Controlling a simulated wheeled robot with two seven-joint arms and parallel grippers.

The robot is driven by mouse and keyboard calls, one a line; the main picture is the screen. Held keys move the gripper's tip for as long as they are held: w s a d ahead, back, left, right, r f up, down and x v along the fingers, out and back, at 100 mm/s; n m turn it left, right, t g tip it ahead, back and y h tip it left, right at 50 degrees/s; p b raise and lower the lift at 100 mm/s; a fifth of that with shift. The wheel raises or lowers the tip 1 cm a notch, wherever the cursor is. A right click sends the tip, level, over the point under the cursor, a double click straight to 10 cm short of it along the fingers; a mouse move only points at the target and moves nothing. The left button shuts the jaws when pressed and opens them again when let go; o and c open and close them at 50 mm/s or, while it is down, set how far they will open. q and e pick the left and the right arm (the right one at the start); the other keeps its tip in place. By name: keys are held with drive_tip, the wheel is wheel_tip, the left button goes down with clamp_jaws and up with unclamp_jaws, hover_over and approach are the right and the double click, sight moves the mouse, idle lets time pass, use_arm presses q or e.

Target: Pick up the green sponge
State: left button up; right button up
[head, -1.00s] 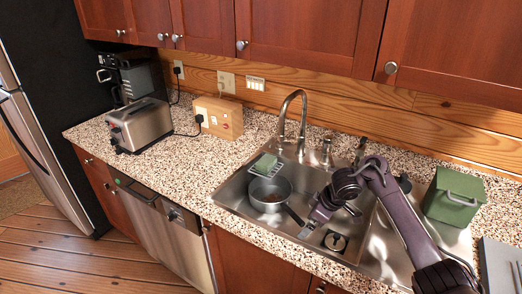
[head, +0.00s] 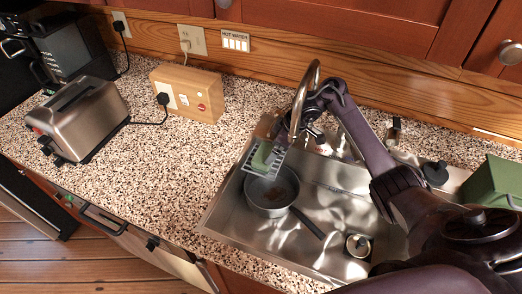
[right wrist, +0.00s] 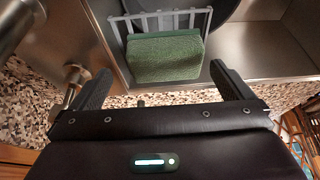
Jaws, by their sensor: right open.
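The green sponge (head: 263,155) sits in a grey wire rack (head: 247,160) at the back left of the sink, above the pot. In the right wrist view, the sponge (right wrist: 165,57) lies just ahead of my right gripper (right wrist: 162,80), roughly between its two spread fingers. The gripper is open and empty, and the rack (right wrist: 116,30) shows behind the sponge. In the head view my right arm reaches in from the right to the faucet area, and its fingertips are hard to make out behind the faucet. My left gripper is in neither view.
The tall curved faucet (head: 299,100) stands close to my right wrist. A dark pot (head: 270,194) sits in the steel sink (head: 225,215). A toaster (head: 85,118) and wooden box (head: 188,92) are on the counter at left. A green box (head: 493,182) is at right.

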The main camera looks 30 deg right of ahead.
sight(269, 153)
drive_tip(key=shift+s+a+f, duration=0.1)
drive_tip(key=shift+a+f, duration=0.3)
drive_tip(key=shift+f, duration=0.3)
drive_tip(key=x, duration=0.4)
drive_tip(key=shift+w+a+f+p, duration=0.1)
drive_tip(key=shift+w+f+p, duration=0.15)
drive_tip(key=shift+p, duration=0.15)
drive_tip(key=shift+s+r, duration=0.1)
drive_tip(key=shift+c, duration=0.3)
drive_tip(key=c, duration=0.6)
drive_tip(key=shift+c, duration=0.2)
